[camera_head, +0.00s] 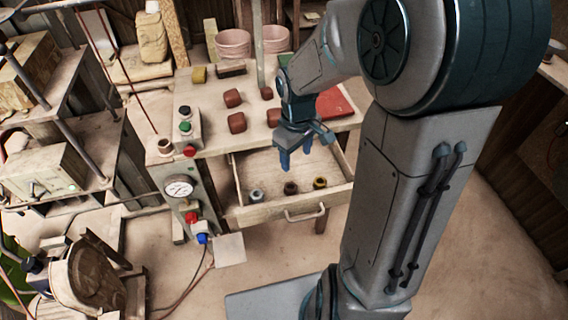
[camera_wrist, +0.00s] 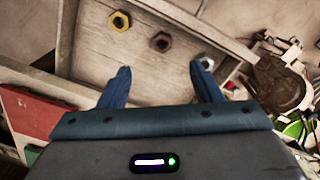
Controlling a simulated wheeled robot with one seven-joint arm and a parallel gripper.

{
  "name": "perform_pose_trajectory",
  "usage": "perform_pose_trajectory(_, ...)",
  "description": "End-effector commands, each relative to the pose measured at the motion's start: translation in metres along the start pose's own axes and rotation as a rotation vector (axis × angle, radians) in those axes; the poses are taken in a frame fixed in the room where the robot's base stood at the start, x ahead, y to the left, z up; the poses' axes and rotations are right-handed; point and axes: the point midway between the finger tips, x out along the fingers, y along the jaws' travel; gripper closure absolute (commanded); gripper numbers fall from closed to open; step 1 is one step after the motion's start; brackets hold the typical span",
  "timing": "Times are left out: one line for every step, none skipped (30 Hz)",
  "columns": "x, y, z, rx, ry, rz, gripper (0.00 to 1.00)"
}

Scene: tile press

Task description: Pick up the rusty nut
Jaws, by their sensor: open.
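The rusty nut (camera_head: 290,188) is dark brown and lies in the open drawer (camera_head: 270,215), between a silver nut (camera_head: 257,195) and a brass nut (camera_head: 320,183). In the wrist view the rusty nut (camera_wrist: 160,42) shows beyond the fingertips, about midway between them sideways. My gripper (camera_head: 296,158) is above the drawer, its fingers apart and pointing down, with nothing between them. In the wrist view my gripper (camera_wrist: 161,72) has the silver nut (camera_wrist: 205,62) near its right fingertip and the brass nut (camera_wrist: 120,21) farther off at the upper left.
The drawer's wooden walls and front handle (camera_head: 305,214) surround the nuts. Above the drawer, the tabletop holds several reddish-brown blocks (camera_head: 237,122) and a red panel (camera_head: 334,103). A control box with a gauge (camera_head: 179,188) stands left of the drawer.

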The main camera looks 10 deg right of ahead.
Motion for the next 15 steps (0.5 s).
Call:
perform_pose_trajectory(0.004,0.003,-0.003,-0.016,-0.002,-0.011,0.41)
perform_pose_trajectory(0.005,0.003,-0.005,-0.026,-0.003,-0.016,0.41)
perform_pose_trajectory(0.008,0.004,-0.006,-0.036,-0.003,-0.020,0.41)
perform_pose_trajectory(0.010,0.004,-0.007,-0.041,-0.003,-0.022,0.41)
perform_pose_trajectory(0.012,0.004,-0.008,-0.045,-0.003,-0.025,0.41)
perform_pose_trajectory(0.017,0.004,-0.008,-0.048,-0.004,-0.027,0.41)
perform_pose_trajectory(0.021,0.004,-0.008,-0.049,-0.005,-0.028,0.41)
perform_pose_trajectory(0.026,0.004,-0.008,-0.050,-0.005,-0.029,0.41)
perform_pose_trajectory(0.034,0.003,-0.008,-0.052,-0.006,-0.029,0.41)
perform_pose_trajectory(0.040,0.003,-0.008,-0.052,-0.006,-0.030,0.41)
perform_pose_trajectory(0.046,0.002,-0.008,-0.051,-0.006,-0.030,0.41)
perform_pose_trajectory(0.055,0.002,-0.008,-0.052,-0.006,-0.030,0.41)
perform_pose_trajectory(0.061,0.002,-0.008,-0.052,-0.006,-0.029,0.41)
perform_pose_trajectory(0.067,0.002,-0.008,-0.051,-0.005,-0.030,0.41)
perform_pose_trajectory(0.073,0.002,-0.008,-0.051,-0.005,-0.029,0.41)
